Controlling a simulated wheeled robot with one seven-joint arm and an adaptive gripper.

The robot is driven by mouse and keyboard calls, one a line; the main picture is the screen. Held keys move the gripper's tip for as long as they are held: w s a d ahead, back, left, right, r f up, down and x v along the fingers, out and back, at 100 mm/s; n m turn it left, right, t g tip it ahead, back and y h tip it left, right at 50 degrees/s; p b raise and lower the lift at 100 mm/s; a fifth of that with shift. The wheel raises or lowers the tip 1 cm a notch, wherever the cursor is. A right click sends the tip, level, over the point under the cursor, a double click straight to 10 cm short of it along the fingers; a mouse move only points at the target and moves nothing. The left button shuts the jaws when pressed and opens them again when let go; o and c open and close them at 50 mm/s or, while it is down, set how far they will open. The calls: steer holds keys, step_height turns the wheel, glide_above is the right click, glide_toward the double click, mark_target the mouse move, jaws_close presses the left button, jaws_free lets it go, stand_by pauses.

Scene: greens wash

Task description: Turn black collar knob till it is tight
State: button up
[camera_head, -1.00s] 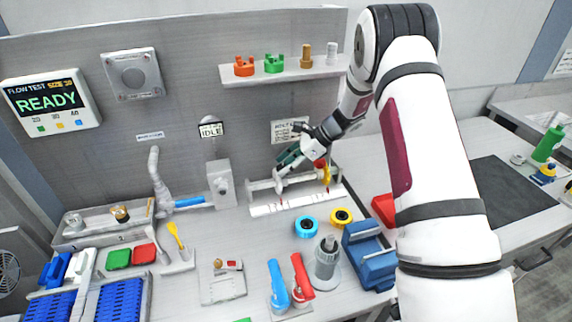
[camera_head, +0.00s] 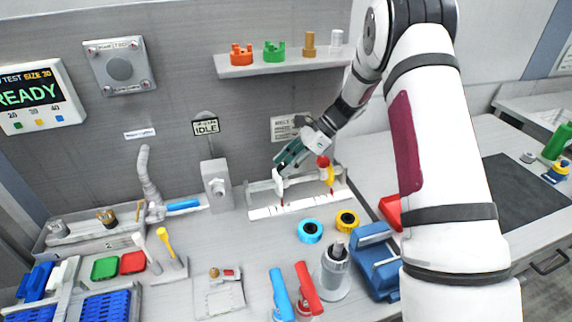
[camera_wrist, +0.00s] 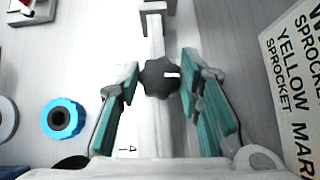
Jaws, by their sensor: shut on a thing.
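The black collar knob (camera_wrist: 158,79) is a lobed disc with a small white mark on its right side. It sits over a pale bar (camera_wrist: 155,36) in the middle of the wrist view. My gripper (camera_wrist: 161,76) has its green-padded fingers on either side of the knob and is shut on it. In the head view my gripper (camera_head: 283,165) is at the white fixture (camera_head: 263,213) by the back wall and hides the knob there. A red ball (camera_head: 323,161) and a yellow part (camera_head: 330,175) are just right of my gripper.
A blue ring (camera_head: 310,231) and a yellow ring (camera_head: 347,219) lie in front of the fixture. A sign reading IDLE (camera_head: 206,127) is to the left. A shelf (camera_head: 285,69) with coloured parts is above. A yellow sprocket sign (camera_wrist: 296,75) is close on the right in the wrist view.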

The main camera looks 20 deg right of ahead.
mark_target(284, 166)
steer(key=o, duration=1.2)
steer(key=shift+c, duration=0.2)
steer(key=v, duration=0.3)
steer(key=shift+d+r, duration=0.1)
steer(key=d, duration=0.8)
steer(key=s+d, duration=0.1)
steer(key=d, duration=0.2)
steer(key=shift+d, duration=0.4)
